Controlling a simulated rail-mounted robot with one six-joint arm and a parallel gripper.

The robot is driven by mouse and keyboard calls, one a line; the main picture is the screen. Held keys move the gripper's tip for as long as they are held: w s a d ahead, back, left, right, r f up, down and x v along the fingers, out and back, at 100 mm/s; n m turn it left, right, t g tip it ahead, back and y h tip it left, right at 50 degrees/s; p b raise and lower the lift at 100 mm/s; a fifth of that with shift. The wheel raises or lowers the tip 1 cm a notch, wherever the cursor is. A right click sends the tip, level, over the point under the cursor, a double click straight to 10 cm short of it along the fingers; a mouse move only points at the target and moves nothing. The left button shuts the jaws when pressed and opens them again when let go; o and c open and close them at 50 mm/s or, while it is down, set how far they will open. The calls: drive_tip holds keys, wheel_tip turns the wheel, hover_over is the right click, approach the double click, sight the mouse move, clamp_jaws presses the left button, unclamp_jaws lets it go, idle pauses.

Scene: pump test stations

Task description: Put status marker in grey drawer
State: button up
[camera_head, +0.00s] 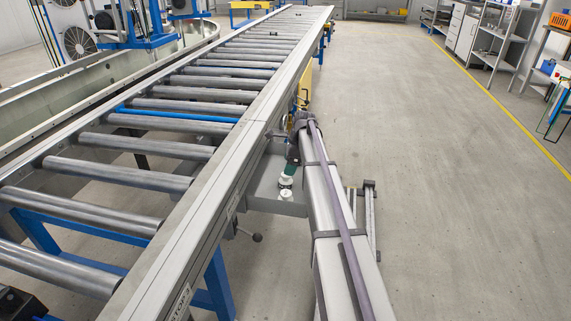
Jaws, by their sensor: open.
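I cannot make out the status marker in this view. No grey drawer can be made out for certain; a pale cabinet with drawer-like fronts (462,32) stands far off at the upper right. My arm reaches from the bottom edge up along the right side of the roller conveyor. My gripper cannot be made out at the arm's far end. Small white and dark green parts (287,178) show just left of the arm, above a grey tray-like surface (259,187); what they are is unclear.
The roller conveyor (180,178) runs from lower left to the top, with a blue frame (218,282). A dark-knobbed lever (257,238) sticks out of its side. Shelving (497,37) lines the upper right behind a yellow floor line. The grey floor (460,200) on the right is clear.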

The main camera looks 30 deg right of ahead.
drive_tip(key=w+p+v, duration=0.1)
drive_tip(key=p+v, duration=0.1)
drive_tip(key=v, duration=0.2)
drive_tip(key=s+a+n+h, duration=0.1)
drive_tip(key=s+a+n, duration=1)
drive_tip(key=s, duration=0.5)
drive_tip(key=s+a+n+g+h, duration=0.1)
drive_tip(key=s+a+n, duration=1.1)
drive_tip(key=s+a, duration=0.2)
drive_tip(key=shift+s+f+h, duration=0.3)
drive_tip(key=shift+s+h, duration=0.1)
drive_tip(key=shift+s, duration=0.75)
drive_tip(key=shift+r, duration=0.1)
